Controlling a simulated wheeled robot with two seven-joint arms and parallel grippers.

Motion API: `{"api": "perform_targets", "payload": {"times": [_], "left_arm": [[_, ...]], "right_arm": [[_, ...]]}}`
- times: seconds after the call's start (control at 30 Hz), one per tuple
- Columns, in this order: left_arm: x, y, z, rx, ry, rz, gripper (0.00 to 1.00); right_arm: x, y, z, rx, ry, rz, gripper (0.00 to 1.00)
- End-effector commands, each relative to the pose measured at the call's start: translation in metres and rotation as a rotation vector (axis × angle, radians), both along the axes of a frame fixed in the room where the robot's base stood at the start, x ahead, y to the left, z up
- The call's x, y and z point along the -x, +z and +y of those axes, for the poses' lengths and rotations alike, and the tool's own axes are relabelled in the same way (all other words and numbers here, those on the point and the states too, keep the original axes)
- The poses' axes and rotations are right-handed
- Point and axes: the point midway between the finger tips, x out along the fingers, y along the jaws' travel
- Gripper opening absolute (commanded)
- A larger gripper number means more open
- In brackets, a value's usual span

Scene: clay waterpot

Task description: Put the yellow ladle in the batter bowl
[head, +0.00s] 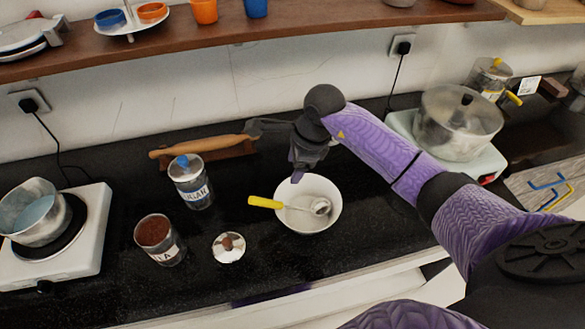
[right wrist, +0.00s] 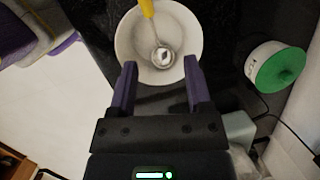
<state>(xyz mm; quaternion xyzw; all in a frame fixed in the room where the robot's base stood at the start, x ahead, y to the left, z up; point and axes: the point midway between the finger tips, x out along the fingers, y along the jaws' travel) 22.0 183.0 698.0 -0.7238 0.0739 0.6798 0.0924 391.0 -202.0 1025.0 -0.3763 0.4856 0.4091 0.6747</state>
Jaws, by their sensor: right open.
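The yellow ladle (head: 266,202) lies in the white batter bowl (head: 330,187). Its metal cup rests inside the bowl and its yellow handle leans out over the left rim. In the right wrist view, the ladle (right wrist: 162,54) and the bowl (right wrist: 124,46) show just beyond the fingertips. My right gripper (head: 298,176) is above the back rim of the bowl; it also shows in the right wrist view (right wrist: 159,66), open with nothing between its fingers. My left gripper is not in view.
A sugar jar (head: 191,188), an open brown-filled jar (head: 159,240) and a lid (head: 229,247) stand left of the bowl. A rolling pin (head: 205,146) lies behind. A pot (head: 459,125) stands at right, a pan (head: 36,217) at left. A shelf (head: 235,32) hangs above.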

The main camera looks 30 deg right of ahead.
Motion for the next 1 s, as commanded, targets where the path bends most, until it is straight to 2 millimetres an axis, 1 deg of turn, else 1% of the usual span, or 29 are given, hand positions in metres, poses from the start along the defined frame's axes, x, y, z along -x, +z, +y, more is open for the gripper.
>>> {"api": "perform_targets", "payload": {"times": [0.03,0.1,0.2,0.33,0.4,0.5,0.77,1.0], "left_arm": [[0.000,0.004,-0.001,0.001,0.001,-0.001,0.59],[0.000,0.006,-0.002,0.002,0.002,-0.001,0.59],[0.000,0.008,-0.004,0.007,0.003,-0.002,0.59],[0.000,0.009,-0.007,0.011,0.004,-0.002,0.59],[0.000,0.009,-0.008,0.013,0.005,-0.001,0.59],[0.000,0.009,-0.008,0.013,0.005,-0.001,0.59],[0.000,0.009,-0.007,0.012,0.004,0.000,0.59],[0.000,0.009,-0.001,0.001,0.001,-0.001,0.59]], "right_arm": [[0.002,0.018,-0.004,0.005,0.001,-0.006,0.63],[0.006,0.038,-0.008,0.003,0.000,-0.005,0.63],[0.011,0.062,-0.013,0.002,0.000,-0.005,0.63],[0.016,0.083,-0.016,0.002,-0.001,-0.001,0.63],[0.018,0.088,-0.017,0.002,-0.001,-0.001,0.63],[0.018,0.091,-0.018,0.000,0.000,0.000,0.63],[0.018,0.090,-0.018,0.000,0.000,0.000,0.63],[0.018,0.090,-0.018,0.000,-0.001,0.000,0.63]]}}
